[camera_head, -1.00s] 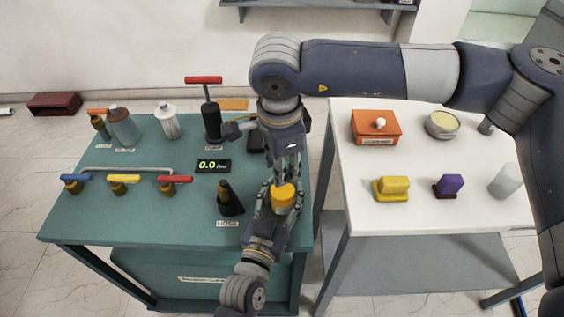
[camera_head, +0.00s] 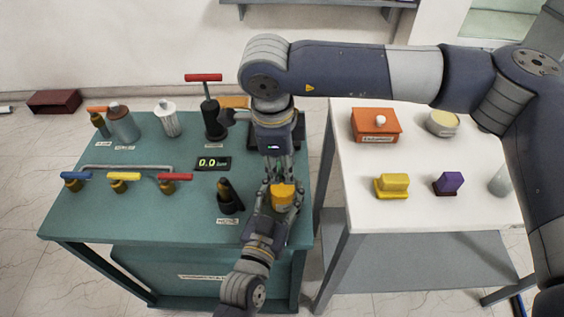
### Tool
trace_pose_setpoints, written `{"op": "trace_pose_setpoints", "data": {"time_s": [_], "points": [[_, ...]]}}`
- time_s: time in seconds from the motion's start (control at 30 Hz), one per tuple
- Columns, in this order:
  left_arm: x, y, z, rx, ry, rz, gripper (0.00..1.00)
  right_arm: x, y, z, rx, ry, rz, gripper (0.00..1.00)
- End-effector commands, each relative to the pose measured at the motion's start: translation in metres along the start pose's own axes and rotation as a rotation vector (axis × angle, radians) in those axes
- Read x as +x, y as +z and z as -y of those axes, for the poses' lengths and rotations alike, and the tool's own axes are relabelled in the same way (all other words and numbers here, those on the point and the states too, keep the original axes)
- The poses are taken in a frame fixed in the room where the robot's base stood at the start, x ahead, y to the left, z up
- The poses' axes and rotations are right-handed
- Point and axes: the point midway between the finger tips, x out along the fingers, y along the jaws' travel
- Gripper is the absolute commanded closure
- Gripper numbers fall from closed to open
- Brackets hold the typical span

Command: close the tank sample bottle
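The tank sample bottle (camera_head: 284,194) shows as a short yellow-orange cylinder over the front right part of the green table. My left gripper (camera_head: 281,201) comes up from the bottom, with its fingers around the bottle's sides, and is shut on it. My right gripper (camera_head: 278,172) points straight down from above, its fingertips at or just over the bottle's top. Whether they touch it or hold a cap is hidden. The fingers and the small size hide the bottle's lower part and its mouth.
The green table (camera_head: 75,222) carries valves with coloured handles, a pump with a red handle (camera_head: 203,77), a gauge (camera_head: 212,163) and a black hose holder (camera_head: 230,198). The white table (camera_head: 415,219) at right holds an orange box (camera_head: 367,126) and several small items.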

Motion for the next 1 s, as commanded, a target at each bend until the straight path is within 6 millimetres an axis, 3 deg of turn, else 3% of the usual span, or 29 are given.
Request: {"op": "trace_pose_setpoints", "data": {"time_s": [1.0], "points": [[-0.0003,0.0007,-0.0005,0.002,0.001,0.002,1.00,0.0013,-0.0003,0.0065,1.921,0.130,-0.247,0.85]]}}
